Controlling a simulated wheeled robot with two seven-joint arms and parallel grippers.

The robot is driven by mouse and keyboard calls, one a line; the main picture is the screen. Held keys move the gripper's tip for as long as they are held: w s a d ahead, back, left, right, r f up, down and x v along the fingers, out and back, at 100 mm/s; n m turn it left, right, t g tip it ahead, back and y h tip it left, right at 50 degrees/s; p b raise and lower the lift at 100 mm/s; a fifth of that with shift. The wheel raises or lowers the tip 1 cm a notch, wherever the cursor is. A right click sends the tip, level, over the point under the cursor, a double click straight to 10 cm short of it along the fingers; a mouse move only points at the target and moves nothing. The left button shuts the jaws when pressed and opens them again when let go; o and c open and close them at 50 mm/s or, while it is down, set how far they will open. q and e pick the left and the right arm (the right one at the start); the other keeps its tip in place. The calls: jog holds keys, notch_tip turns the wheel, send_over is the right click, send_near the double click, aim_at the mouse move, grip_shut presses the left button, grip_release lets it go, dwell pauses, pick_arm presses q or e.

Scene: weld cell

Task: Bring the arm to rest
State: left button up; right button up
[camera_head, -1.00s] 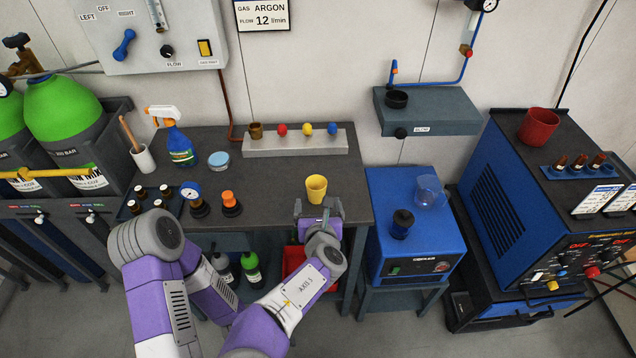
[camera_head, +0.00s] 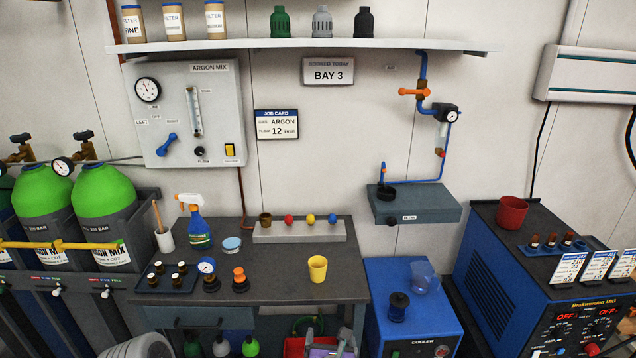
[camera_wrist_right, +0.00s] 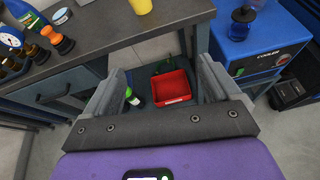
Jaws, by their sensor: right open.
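My right gripper (camera_head: 322,340) shows at the bottom edge of the head view, in front of the bench's front edge. In the right wrist view its two grey fingers (camera_wrist_right: 162,88) stand apart with nothing between them; a red bin (camera_wrist_right: 171,89) lies beyond, under the bench. A yellow cup (camera_head: 317,268) stands upright on the dark bench (camera_head: 270,287), behind the gripper and apart from it. A small part of my arm shows at the bottom left of the head view. My left gripper is not in view.
The blue cooler (camera_head: 412,318) stands right of the bench, with the blue welder (camera_head: 520,265) beyond it. A spray bottle (camera_head: 199,230), a gauge (camera_head: 207,270) and a rack (camera_head: 300,231) stand on the bench. Green gas cylinders (camera_head: 104,195) are at the left.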

jog(key=s+d+f+m+g+h, duration=0.1)
jog(key=s+d+f+m+g, duration=0.15)
jog(key=d+f+m, duration=0.5)
jog(key=s+d+f+m+g+h, duration=0.1)
jog(key=s+d+f+m+g, duration=0.2)
jog(key=f, duration=0.8)
jog(key=s+f+m+g+y, duration=0.2)
jog(key=s+f+m+g, duration=0.4)
jog(key=s+f+m, duration=0.55)
jog(key=s+a+r+m+g+y, duration=0.1)
jog(key=s+a+r+m+y, duration=0.1)
jog(key=m, duration=1.3)
jog(key=s+a+y, duration=0.1)
jog(key=s+y, duration=0.1)
jog(key=s, duration=0.1)
jog(key=shift+a+r, duration=0.15)
jog(key=shift+a, duration=0.25)
jog(key=shift+s, duration=0.1)
jog(key=shift+c, duration=0.4)
